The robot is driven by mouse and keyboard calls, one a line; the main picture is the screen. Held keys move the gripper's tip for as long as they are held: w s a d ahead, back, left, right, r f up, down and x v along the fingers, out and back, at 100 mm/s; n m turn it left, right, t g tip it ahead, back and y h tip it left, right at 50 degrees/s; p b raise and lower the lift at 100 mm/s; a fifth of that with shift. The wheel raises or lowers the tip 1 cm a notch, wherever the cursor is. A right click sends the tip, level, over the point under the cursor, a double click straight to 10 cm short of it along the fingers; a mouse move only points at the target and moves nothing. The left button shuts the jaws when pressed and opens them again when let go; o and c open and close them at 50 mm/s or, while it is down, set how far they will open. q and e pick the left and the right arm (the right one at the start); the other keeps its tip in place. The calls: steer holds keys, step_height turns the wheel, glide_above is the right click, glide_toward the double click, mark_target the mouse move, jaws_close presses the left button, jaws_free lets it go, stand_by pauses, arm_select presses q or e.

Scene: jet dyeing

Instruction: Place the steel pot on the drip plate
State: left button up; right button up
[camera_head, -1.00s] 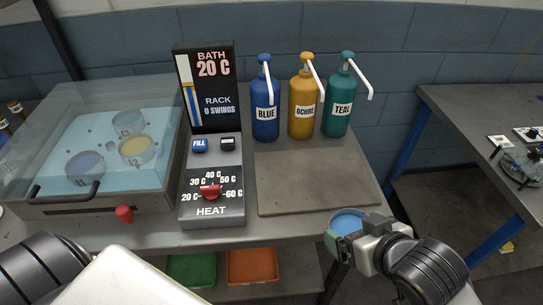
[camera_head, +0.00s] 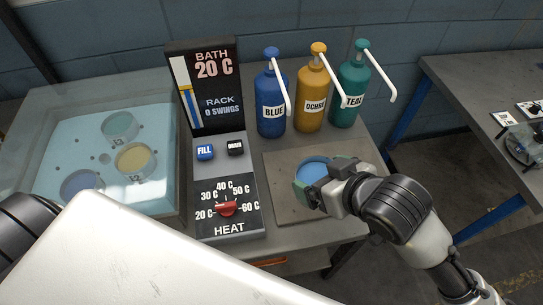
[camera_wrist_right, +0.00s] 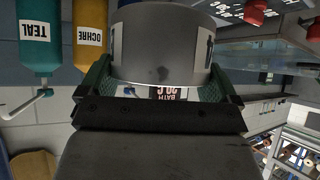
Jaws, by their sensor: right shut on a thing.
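The steel pot (camera_head: 312,171) has blue inside its round opening and is upright in the head view. My right gripper (camera_head: 318,186) is shut on it, with green-padded fingers. In the right wrist view the grey pot wall (camera_wrist_right: 165,45) sits between the fingers (camera_wrist_right: 160,90). The drip plate (camera_head: 285,204) is the flat grey-brown plate on the bench. The pot appears over the plate's middle; I cannot tell whether it touches. The pot and gripper hide part of the plate. My left gripper is not in view.
Blue (camera_head: 270,98), ochre (camera_head: 311,95) and teal (camera_head: 349,90) pump bottles stand behind the plate. The heat control panel (camera_head: 225,190) is at its left. The clear-lidded bath (camera_head: 60,140) is farther left. Another table (camera_head: 480,100) stands right, across a gap.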

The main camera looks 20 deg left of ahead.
mark_target(310, 174)
steer(key=x, duration=0.4)
steer(key=w+r+p+x, duration=0.1)
steer(key=x, duration=0.8)
steer(key=shift+w+a+p, duration=0.35)
steer(key=shift+a+p, duration=0.05)
steer(key=shift+a, duration=0.1)
step_height(310, 174, down, 4)
steer(key=shift+d+r+p, duration=0.15)
steer(key=shift+r+p, duration=0.1)
steer(key=shift+p, duration=0.2)
steer(key=shift+f, duration=0.2)
steer(key=shift+s+f, duration=0.1)
steer(key=shift+f, duration=0.05)
steer(key=o, duration=0.9)
steer(key=b+v, duration=0.1)
steer(key=v, duration=1.1)
